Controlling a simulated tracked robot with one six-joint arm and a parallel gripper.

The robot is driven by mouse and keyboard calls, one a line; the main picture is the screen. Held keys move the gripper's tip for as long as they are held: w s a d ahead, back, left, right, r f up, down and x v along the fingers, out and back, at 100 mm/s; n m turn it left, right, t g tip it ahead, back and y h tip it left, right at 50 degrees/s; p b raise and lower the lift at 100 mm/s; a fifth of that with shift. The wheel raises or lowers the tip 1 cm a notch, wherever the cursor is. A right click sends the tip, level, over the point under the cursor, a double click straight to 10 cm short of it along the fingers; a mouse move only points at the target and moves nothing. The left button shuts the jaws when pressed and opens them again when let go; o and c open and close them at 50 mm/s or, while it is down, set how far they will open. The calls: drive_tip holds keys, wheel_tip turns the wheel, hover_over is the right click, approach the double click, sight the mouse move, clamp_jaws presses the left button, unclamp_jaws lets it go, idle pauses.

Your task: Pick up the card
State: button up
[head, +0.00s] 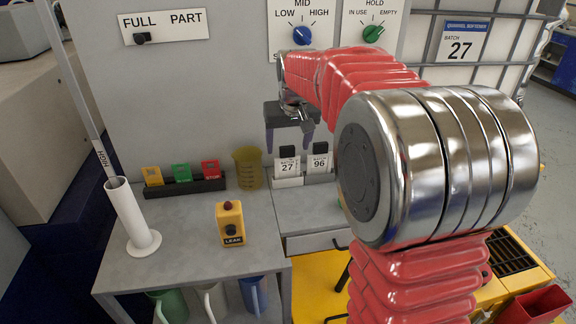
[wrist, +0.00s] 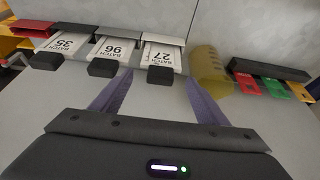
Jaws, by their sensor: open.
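Several white batch cards with black end blocks stand in holders at the back of the grey bench. The card marked 27 (head: 287,166) is left of the card marked 96 (head: 319,163) in the head view. In the wrist view the 27 card (wrist: 161,54), the 96 card (wrist: 115,50) and a card marked 35 (wrist: 66,45) appear upside down. My gripper (head: 290,143) is open and empty, above the 27 card in the head view. In the wrist view its purple fingers (wrist: 158,87) point toward the cards, with the 27 card's black block beyond the gap. My arm hides the 35 card in the head view.
A black rack (head: 186,188) of yellow, green and red tags and a yellowish beaker (head: 248,168) stand left of the cards. A yellow LEAK box (head: 231,223) and white tube (head: 132,215) stand nearer. A sign (head: 462,42) reads BATCH 27.

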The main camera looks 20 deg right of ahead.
sight(288, 148)
drive_tip(key=x, duration=0.4)
drive_tip(key=shift+s+f, duration=0.1)
drive_tip(key=shift+s, duration=0.05)
idle(0.4)
drive_tip(key=c, duration=0.8)
